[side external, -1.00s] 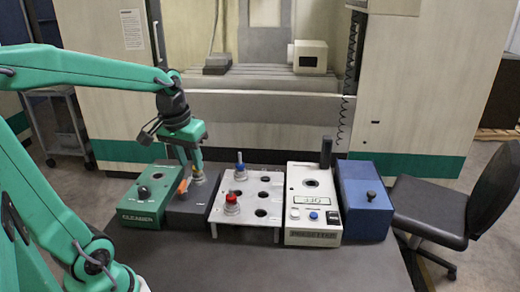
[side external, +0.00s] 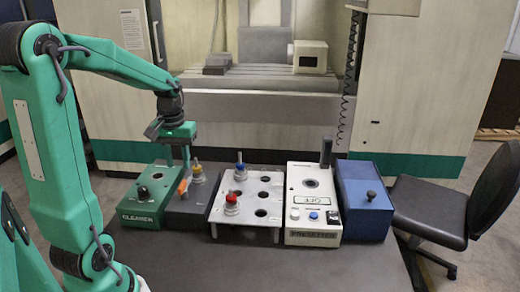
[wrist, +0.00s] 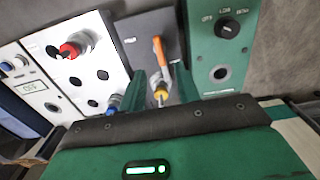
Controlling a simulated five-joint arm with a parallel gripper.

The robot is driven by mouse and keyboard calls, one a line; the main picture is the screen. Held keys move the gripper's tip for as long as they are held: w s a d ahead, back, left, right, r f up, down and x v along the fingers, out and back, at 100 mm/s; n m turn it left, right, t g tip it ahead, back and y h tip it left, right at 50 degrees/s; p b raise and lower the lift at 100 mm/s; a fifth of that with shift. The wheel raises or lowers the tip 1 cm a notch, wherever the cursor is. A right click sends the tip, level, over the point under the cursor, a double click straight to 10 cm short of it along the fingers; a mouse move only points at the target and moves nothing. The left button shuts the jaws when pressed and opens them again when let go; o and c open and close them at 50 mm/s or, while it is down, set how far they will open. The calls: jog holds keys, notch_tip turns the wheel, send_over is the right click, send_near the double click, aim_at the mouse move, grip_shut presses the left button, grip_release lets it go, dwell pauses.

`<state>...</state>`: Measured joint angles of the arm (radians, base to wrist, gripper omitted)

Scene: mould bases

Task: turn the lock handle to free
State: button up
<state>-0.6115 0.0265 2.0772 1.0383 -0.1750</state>
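The lock handle, an orange lever (side external: 183,187), stands on the dark grey block (side external: 190,212). In the wrist view the orange lever (wrist: 160,50) reaches up from beside a yellow-tipped part (wrist: 160,92). That part (side external: 197,170) stands upright on the grey block in the side view. My gripper (side external: 178,160) is open and empty, above and slightly left of the yellow-tipped part. In the wrist view its two green fingers (wrist: 161,85) show on either side of the yellow tip, apart from each other. The lever is not between closed fingers.
A green cleaner box (side external: 150,195) stands left of the block. Right of it are a white holed plate (side external: 245,208) with a red-topped part (side external: 231,203) and blue-topped part (side external: 240,172), a white presetter (side external: 312,218) and a blue box (side external: 365,210). The front table is clear.

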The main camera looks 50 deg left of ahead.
aim_at(182, 184)
jog(key=shift+f, duration=3.5)
grip_shut()
